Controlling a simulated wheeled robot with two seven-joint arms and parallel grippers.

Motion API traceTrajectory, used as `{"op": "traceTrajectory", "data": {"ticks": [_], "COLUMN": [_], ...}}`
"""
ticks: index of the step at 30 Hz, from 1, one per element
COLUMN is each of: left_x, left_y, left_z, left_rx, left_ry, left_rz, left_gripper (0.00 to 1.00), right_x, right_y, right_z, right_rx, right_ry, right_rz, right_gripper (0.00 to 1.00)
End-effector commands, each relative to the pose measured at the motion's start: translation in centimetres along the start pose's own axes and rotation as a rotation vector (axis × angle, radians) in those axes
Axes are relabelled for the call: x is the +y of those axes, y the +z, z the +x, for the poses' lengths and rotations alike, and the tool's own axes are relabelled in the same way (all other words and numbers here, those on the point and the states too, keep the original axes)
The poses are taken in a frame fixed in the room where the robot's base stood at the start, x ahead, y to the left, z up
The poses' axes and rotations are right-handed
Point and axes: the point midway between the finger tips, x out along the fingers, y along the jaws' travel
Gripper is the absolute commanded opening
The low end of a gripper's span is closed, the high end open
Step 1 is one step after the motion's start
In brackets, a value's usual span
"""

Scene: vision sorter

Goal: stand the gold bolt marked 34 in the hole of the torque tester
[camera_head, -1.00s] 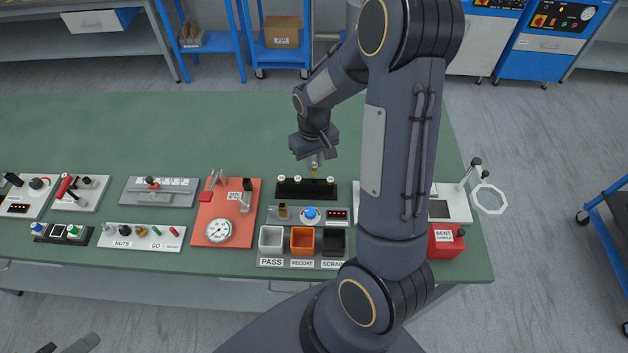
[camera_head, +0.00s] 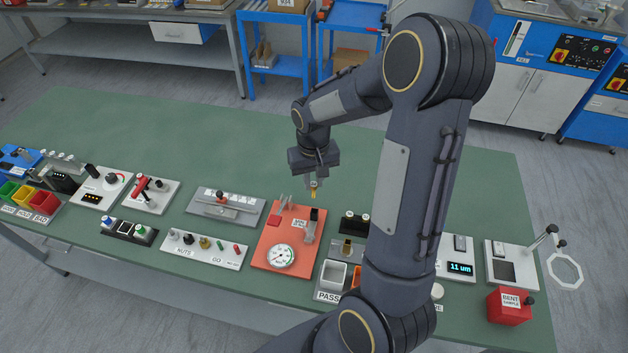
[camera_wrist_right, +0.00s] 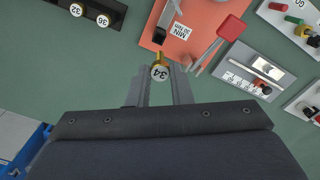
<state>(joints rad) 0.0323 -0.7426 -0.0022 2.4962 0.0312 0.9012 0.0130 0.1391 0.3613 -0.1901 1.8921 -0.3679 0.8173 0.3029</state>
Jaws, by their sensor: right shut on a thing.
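My right gripper (camera_head: 314,184) is shut on the gold bolt (camera_head: 313,191), holding it above the bench near the red-orange plate. My left gripper is not in view.
The red-orange gauge plate (camera_head: 268,240) lies just below the held bolt. A black rack (camera_head: 355,224) holds other white-headed bolts, marked 32 and 36 in the wrist view. My right arm covers the bench right of it. The bench's back half (camera_head: 200,140) is clear.

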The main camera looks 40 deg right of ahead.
Motion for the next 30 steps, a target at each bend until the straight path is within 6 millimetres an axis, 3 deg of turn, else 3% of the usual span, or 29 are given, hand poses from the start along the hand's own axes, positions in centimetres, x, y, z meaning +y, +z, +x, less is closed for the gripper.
{"op": "traceTrajectory", "data": {"ticks": [18, 30], "left_x": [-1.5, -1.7], "left_y": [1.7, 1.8], "left_z": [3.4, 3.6], "left_rx": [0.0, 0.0], "left_ry": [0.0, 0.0], "left_rz": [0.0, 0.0], "left_gripper": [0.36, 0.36], "right_x": [0.0, 0.0], "right_y": [0.0, 0.0], "right_z": [5.3, 5.7], "right_rx": [-0.001, 0.0], "right_ry": [0.0, 0.0], "right_rz": [-0.001, -0.001], "right_gripper": [0.01, 0.01]}}
